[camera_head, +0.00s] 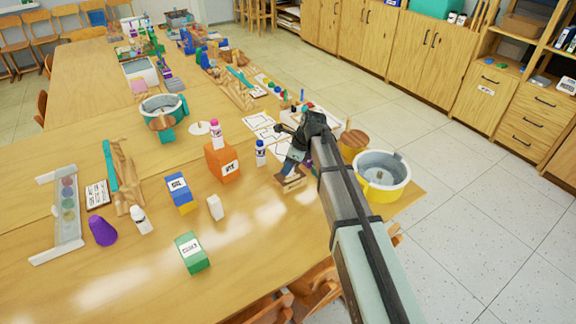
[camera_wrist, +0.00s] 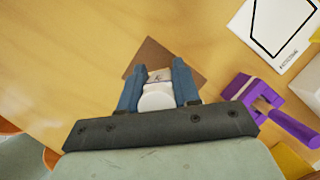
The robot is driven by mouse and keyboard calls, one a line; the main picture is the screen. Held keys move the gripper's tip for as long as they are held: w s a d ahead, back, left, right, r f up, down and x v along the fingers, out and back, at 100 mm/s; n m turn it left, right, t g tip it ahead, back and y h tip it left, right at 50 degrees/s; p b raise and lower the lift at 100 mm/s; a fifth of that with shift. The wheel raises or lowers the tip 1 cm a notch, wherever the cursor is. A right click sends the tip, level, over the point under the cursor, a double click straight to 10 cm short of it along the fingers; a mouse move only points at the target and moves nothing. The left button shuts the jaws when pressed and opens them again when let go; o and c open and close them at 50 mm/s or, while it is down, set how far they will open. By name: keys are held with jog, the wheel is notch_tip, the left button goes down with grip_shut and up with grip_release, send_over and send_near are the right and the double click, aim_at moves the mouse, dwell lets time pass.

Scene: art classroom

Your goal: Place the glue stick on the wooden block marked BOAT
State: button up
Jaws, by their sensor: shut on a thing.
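My gripper (camera_wrist: 158,78) is shut on a small white thing with a rounded near end (camera_wrist: 157,97), which looks like the glue stick; the fingers hide its sides. Small print shows on a pale patch between the fingertips. Beyond the fingertips is a flat brown wooden block (camera_wrist: 190,57). Its marking cannot be read. In the head view my gripper (camera_head: 291,172) is low over the table, just above the brown block (camera_head: 292,184). I cannot tell whether the held thing touches it.
A bottle with a dark cap (camera_head: 261,154) and one with a pink cap (camera_head: 217,134) stand left of my gripper. A yellow-and-white pot (camera_head: 380,178) is to the right. A purple tool (camera_wrist: 262,105) lies beside my gripper in the wrist view. Table front is mostly clear.

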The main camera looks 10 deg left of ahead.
jog(key=shift+f, duration=0.15)
jog(key=o, duration=1)
jog(key=shift+o, duration=0.2)
jog(key=v, duration=1.2)
